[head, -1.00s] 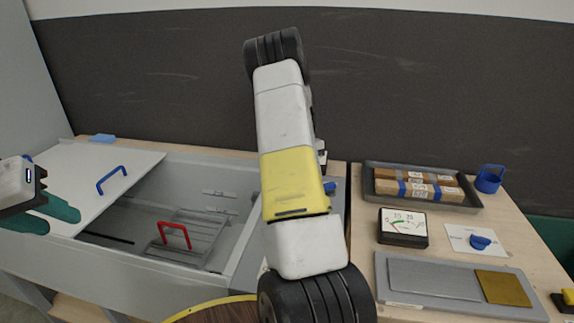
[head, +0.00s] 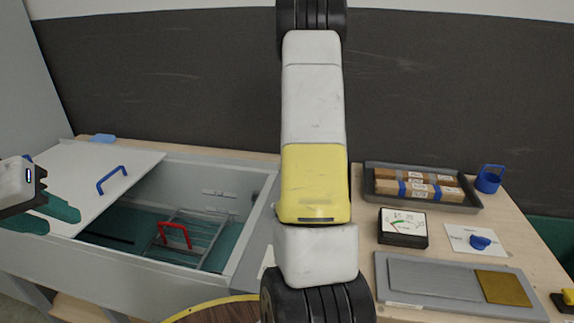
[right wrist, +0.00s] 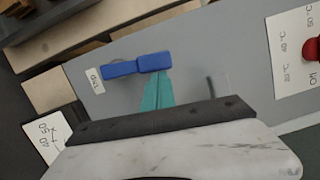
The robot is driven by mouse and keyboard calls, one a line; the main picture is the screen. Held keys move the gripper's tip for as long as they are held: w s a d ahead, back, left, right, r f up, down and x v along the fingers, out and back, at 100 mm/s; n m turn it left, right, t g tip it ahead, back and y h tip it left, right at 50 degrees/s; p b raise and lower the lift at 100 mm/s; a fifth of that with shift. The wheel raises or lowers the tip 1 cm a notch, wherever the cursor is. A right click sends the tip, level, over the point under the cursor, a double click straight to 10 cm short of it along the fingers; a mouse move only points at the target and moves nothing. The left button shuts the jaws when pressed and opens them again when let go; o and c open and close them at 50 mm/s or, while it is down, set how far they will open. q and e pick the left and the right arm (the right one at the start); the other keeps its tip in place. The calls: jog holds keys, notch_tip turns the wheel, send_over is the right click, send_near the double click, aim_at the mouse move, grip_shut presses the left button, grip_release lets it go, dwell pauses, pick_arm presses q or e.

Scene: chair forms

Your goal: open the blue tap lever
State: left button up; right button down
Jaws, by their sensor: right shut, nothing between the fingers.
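The blue tap lever (right wrist: 137,65) shows in the right wrist view, on a grey panel beside a small white label. In the head view my right arm hides it. My right gripper (right wrist: 158,88) is shut and empty. Its teal fingers point at the lever, with the tips at or just below its right part; I cannot tell whether they touch. My left gripper (head: 48,214) is open and empty over the white lid at the left.
A grey basin holds a rack with a red handle (head: 175,235); a white lid (head: 75,170) with a blue handle partly covers it. At right are a parcel tray (head: 470,203), a gauge (head: 403,228), a blue knob (head: 480,242) and a grey plate (head: 400,297).

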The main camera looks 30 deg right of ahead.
jog(key=shift+s+d+n, duration=0.25)
jog(key=shift+s+n, duration=0.25)
jog(key=shift+n, duration=0.3)
jog(key=w+a, duration=0.2)
jog(key=a, duration=0.1)
jog(key=shift+w+a, duration=0.15)
jog(key=shift+w, duration=0.2)
jog(key=v, duration=1)
jog(key=shift+s, duration=0.15)
